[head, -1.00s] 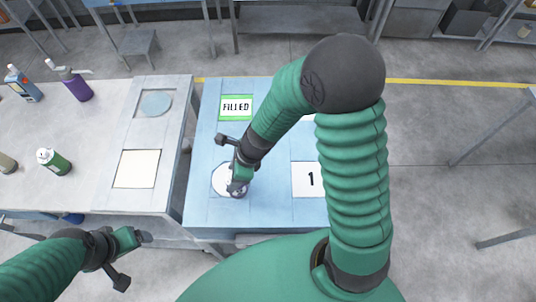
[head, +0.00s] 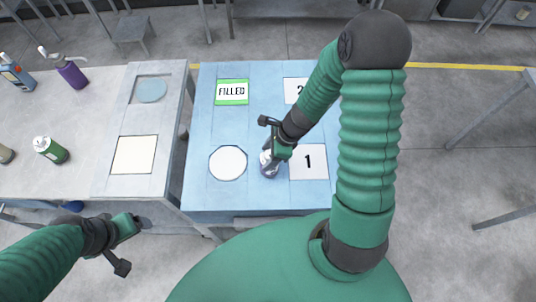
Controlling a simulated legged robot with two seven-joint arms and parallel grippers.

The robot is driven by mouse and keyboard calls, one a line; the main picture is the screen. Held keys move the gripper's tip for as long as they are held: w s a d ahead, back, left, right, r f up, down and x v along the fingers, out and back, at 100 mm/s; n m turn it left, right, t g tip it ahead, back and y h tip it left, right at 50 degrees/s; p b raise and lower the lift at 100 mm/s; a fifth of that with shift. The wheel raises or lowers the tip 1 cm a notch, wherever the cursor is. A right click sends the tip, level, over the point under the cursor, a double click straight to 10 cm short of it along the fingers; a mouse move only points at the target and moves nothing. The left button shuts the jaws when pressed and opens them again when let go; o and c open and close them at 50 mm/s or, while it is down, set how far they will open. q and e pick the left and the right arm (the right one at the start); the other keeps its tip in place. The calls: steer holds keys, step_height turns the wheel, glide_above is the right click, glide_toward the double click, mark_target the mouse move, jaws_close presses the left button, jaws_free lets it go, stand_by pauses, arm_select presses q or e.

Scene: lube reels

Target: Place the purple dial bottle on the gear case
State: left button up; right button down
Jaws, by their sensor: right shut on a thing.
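My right gripper (head: 275,150) is shut on a small, mostly hidden thing with a silvery, purplish part (head: 268,166) showing. It is over the blue table, between the white round pad and the card marked 1. I cannot tell whether it touches the table. A purple bottle (head: 70,72) with a grey spout stands at the back left of the grey table, apart from both grippers. I cannot tell which thing is the gear case. My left gripper (head: 133,246) is open and empty at the lower left, in front of the grey table.
The blue table (head: 205,195) bears a white round pad (head: 228,163), a FILLED card (head: 232,92), a card marked 1 (head: 308,161) and a card marked 2 (head: 295,90). The grey table (head: 95,110) holds a green bottle (head: 52,150) and a blue bottle (head: 14,72).

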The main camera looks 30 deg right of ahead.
steer(key=c, duration=0.7)
jaws_free()
steer(key=shift+a, duration=0.2)
steer(key=shift+o, duration=1.1)
steer(key=shift+a, duration=0.2)
steer(key=shift+a+r, duration=0.1)
steer(key=shift+a, duration=0.05)
steer(key=shift+r, duration=0.15)
steer(key=v, duration=0.2)
steer(key=d+p+v, duration=0.1)
steer(key=v, duration=0.2)
steer(key=a+p+v, duration=0.1)
steer(key=v, duration=0.5)
arm_select(q)
steer(key=shift+s+a+r, duration=0.1)
steer(key=shift+a+r, duration=0.2)
steer(key=shift+r, duration=0.25)
steer(key=shift+a+r, duration=0.25)
steer(key=shift+r, duration=0.3)
arm_select(e)
steer(key=s+a+r+n+h, duration=0.1)
steer(key=a+r+n+h, duration=0.1)
steer(key=n, duration=1)
steer(key=s+a+r+n+h, duration=0.1)
steer(key=a+n, duration=0.4)
steer(key=n, duration=0.7)
steer(key=shift+s+r+h, duration=0.35)
steer(key=shift+r+h, duration=0.05)
steer(key=shift+r, duration=0.1)
